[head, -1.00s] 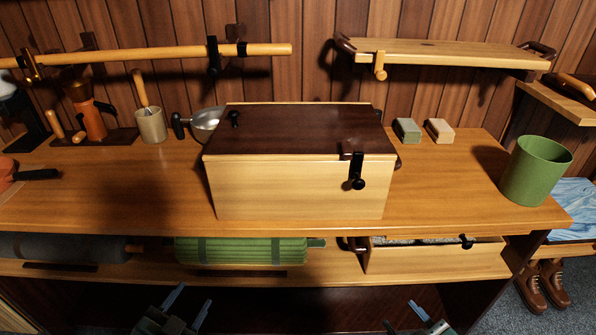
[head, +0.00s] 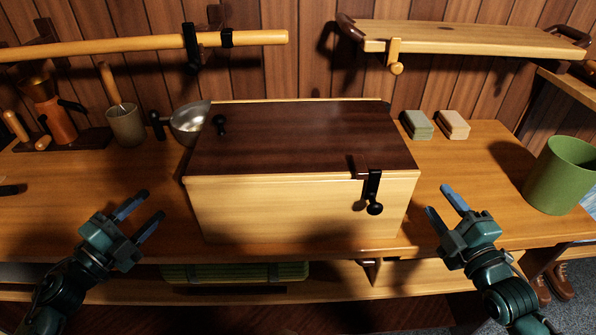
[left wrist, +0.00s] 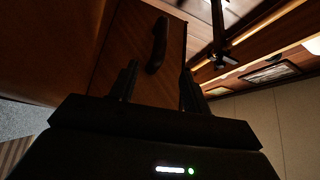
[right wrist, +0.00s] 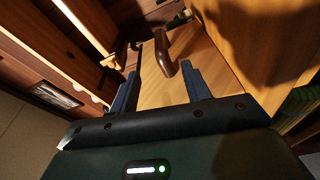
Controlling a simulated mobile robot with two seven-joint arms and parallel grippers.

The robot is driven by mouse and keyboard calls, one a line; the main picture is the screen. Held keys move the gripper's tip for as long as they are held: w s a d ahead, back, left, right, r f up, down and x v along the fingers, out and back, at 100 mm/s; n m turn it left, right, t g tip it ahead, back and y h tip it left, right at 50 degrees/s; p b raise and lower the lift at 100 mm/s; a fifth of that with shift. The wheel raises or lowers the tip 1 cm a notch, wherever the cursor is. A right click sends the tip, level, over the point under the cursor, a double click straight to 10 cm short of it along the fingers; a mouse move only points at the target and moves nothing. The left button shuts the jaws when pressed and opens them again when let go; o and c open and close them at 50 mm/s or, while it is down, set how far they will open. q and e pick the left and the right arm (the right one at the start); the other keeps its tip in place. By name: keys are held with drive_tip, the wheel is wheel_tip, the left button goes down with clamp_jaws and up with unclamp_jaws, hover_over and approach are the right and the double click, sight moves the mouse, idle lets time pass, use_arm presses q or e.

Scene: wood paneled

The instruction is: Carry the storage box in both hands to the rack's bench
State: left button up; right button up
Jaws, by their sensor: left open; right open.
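The storage box (head: 305,210) is pale wood with a dark brown lid and a black latch. It sits on the workbench near its front edge. My left gripper (head: 150,207) is open and empty, to the left of the box and apart from it. A dark handle (left wrist: 158,45) on the box's side shows between its fingers in the left wrist view. My right gripper (head: 440,200) is open and empty, just right of the box. A brown handle (right wrist: 164,55) on that side shows ahead, between its fingers, in the right wrist view. The rack's bench is not clearly visible.
A metal bowl (head: 188,124) stands close behind the box's left side. Two small blocks (head: 416,125) lie behind its right side. A green bin (head: 560,175) stands at the workbench's right end. Brown shoes (head: 556,284) are on the floor at right.

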use_arm(q)
drive_tip(key=x, duration=1.3)
drive_tip(key=shift+w, duration=0.1)
use_arm(e)
drive_tip(key=w+a, duration=0.1)
drive_tip(key=w, duration=0.7)
drive_tip(key=w+a, duration=0.1)
drive_tip(key=w, duration=0.4)
drive_tip(key=shift+a+r, duration=0.15)
drive_tip(key=shift+a, duration=0.2)
use_arm(q)
drive_tip(key=shift+c, duration=0.5)
use_arm(e)
drive_tip(key=shift+c, duration=0.5)
use_arm(q)
clamp_jaws()
use_arm(e)
clamp_jaws()
use_arm(q)
drive_tip(key=shift+f, duration=0.1)
drive_tip(key=shift+r, duration=0.3)
use_arm(e)
drive_tip(key=shift+r, duration=0.35)
